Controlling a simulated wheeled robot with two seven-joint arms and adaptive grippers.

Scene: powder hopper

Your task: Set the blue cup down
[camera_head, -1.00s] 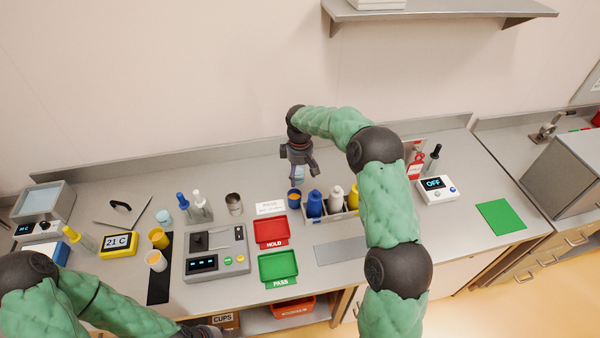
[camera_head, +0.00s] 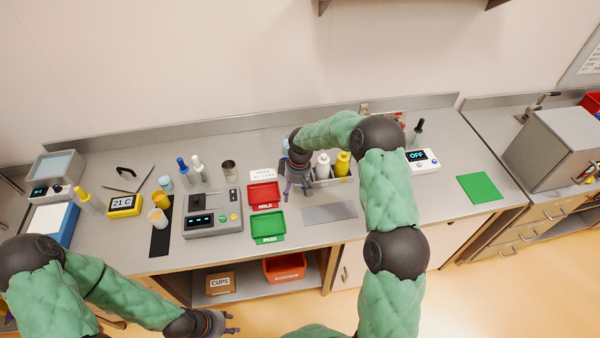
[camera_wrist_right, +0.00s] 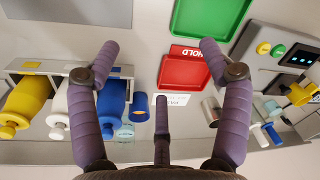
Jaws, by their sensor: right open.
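The blue cup (camera_wrist_right: 138,103), with brownish contents, shows in the right wrist view beside the blue bottle (camera_wrist_right: 111,105). It looks apart from my fingers. My right gripper (camera_head: 298,194) is open and points down over the counter, left of the bottle rack and right of the trays. Its spread fingers (camera_wrist_right: 158,48) hold nothing in the wrist view. My left gripper (camera_head: 233,322) is low at the front, before the counter, with its fingers apart and empty.
The red HOLD tray (camera_head: 263,195) and green PASS tray (camera_head: 268,226) lie left of my right gripper. White (camera_head: 323,168) and yellow (camera_head: 343,164) bottles stand in the rack. A grey plate (camera_head: 330,213) lies before them. A scale-like device (camera_head: 210,215) stands further left.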

